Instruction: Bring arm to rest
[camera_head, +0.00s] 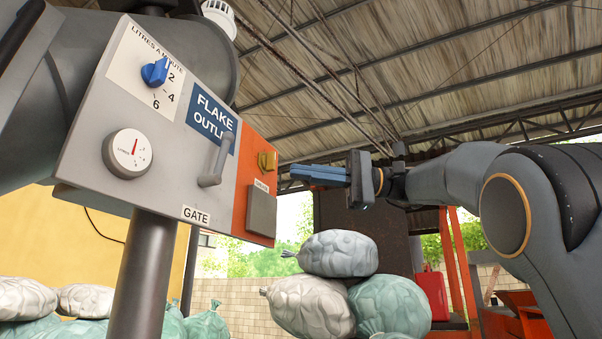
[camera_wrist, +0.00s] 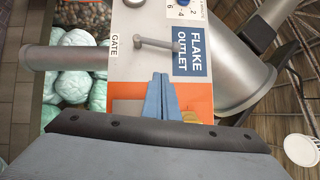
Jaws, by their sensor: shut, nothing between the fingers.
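My gripper (camera_head: 318,175) shows in the head view at the middle right, pointing left toward the control panel (camera_head: 90,165). Its blue fingers are together with nothing between them. A gap shows between the fingertips and the panel's orange right end. In the wrist view my gripper's fingers (camera_wrist: 160,78) lie closed in front of the panel, near the "FLAKE OUTLET" label (camera_wrist: 192,52). My arm reaches in from the right of the head view. The orange end of the panel is partly hidden by my fingers in the wrist view.
The panel carries a blue knob (camera_head: 155,71), a dial (camera_head: 127,153), a grey gate handle (camera_head: 216,160) and a yellow part (camera_head: 267,161). Stuffed sacks (camera_head: 340,254) are piled below my gripper. A red container (camera_head: 433,294) stands behind. Open air lies above my arm.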

